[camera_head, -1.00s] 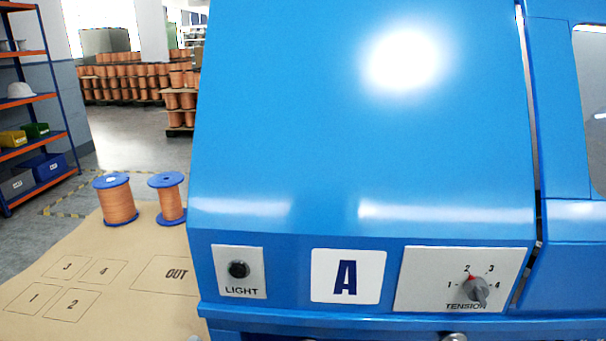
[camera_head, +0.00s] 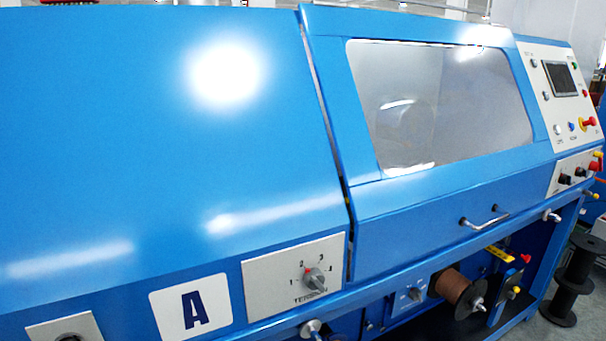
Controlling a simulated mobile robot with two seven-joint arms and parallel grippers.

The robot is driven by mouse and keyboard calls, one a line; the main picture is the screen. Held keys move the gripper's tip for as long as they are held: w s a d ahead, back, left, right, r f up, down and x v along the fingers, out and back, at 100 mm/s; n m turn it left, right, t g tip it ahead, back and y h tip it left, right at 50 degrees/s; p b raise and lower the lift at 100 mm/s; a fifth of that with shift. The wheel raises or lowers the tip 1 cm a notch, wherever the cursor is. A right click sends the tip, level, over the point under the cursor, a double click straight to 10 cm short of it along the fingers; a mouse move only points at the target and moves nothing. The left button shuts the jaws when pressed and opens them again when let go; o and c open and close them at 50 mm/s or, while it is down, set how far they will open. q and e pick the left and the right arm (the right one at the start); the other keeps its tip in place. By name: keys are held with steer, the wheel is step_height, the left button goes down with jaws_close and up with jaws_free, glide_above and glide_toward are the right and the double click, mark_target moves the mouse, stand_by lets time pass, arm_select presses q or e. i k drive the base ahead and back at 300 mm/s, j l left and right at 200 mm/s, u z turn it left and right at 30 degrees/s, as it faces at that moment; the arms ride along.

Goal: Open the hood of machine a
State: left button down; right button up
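Machine A (camera_head: 160,140) is a large blue machine that fills most of the head view. Its front carries a white plate with the letter A (camera_head: 190,308). The hood (camera_head: 330,80) is a blue sloped cover with a clear window (camera_head: 445,110), right of a narrow vertical gap. The hood looks shut. A metal bar handle (camera_head: 485,219) sits on its lower front edge. Neither of my grippers is in view.
A tension dial (camera_head: 314,278) is on the panel left of the hood. A control panel with a screen (camera_head: 560,78) is at the right end. Below are a copper-brown spool (camera_head: 455,290) and a yellow lever (camera_head: 498,254). Black spools (camera_head: 572,275) stand at the lower right.

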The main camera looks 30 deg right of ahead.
mark_target(398, 220)
steer(key=z, duration=1.8)
steer(key=i+l, duration=0.35)
steer(key=l, duration=0.15)
steer(key=i+l, duration=0.35)
steer(key=l, duration=0.15)
steer(key=i+l, duration=0.4)
steer(key=l, duration=0.15)
